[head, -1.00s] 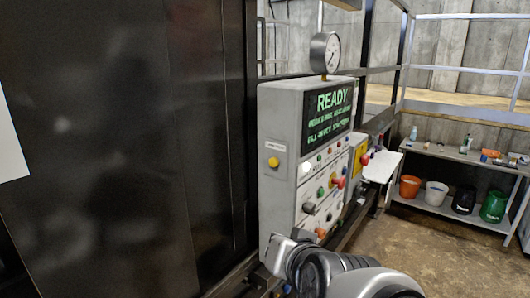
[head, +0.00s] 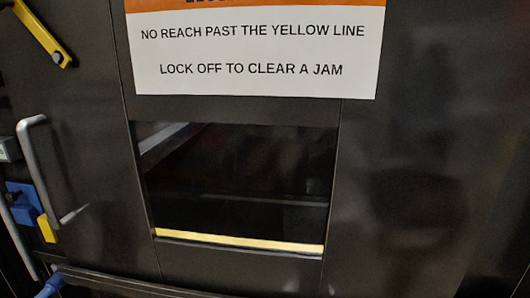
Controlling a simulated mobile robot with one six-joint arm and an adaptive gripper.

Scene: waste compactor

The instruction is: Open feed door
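A dark metal machine front (head: 420,200) fills the head view. A rectangular opening or window (head: 240,185) in its middle shows a dark inside, with a yellow line (head: 240,241) along its lower edge. A grey bar handle (head: 38,170) stands upright on a dark panel (head: 85,120) at the left. A seam runs between that panel and the part with the opening. I cannot tell which panel is the feed door. My gripper is not in view.
A white sign with an orange top (head: 250,50) sits above the opening. A yellow bar (head: 42,33) is at the upper left. A blue part (head: 25,200) and a small yellow piece (head: 46,228) are left of and below the handle. A blue item (head: 50,285) shows at the lower left.

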